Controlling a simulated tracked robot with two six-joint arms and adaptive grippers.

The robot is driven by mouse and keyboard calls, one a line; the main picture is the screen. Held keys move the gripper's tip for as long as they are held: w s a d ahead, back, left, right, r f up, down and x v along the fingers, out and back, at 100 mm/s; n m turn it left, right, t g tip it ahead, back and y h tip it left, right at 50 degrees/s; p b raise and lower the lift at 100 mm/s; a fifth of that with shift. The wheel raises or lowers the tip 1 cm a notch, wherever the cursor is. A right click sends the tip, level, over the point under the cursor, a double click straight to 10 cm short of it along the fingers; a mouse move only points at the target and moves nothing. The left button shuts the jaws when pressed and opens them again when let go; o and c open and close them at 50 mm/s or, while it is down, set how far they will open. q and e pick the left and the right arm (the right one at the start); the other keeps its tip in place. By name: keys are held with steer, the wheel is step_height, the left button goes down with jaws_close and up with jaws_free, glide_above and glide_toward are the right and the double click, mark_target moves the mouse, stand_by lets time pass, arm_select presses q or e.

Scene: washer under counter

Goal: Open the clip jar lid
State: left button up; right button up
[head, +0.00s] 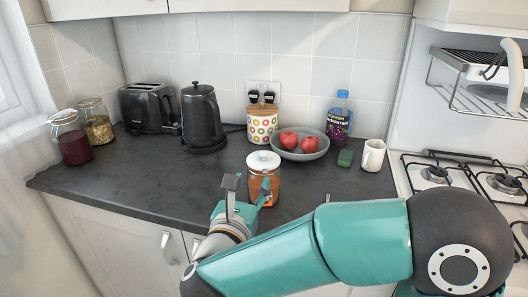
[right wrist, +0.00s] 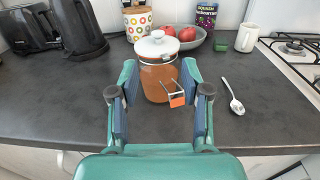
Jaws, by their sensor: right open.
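The clip jar (head: 265,178) stands upright on the dark counter near its front edge. It has clear walls, orange-brown contents and a white lid (head: 263,160) with a knob, which sits down on the rim. In the right wrist view the jar (right wrist: 158,78) shows its wire clip (right wrist: 174,87) with an orange tab (right wrist: 177,100) at the front, low and standing out. I cannot tell whether it is latched. My right gripper (head: 248,188) is open in front of the jar, its fingers apart at the jar's left and right sides. My left gripper is not in view.
A spoon (right wrist: 233,96) lies right of the jar. Behind are a patterned canister (head: 262,123), a fruit bowl (head: 302,154), a bottle (head: 338,120) and a mug (head: 373,155). A kettle (head: 202,118) and toaster (head: 149,108) stand left. The counter left of the jar is clear.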

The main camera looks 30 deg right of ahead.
mark_target(264, 154)
steer(key=p+x, duration=0.3)
steer(key=x, duration=1.1)
steer(key=shift+w+p, duration=0.1)
steer(key=shift+p, duration=0.3)
steer(key=shift+a, duration=0.1)
jaws_close()
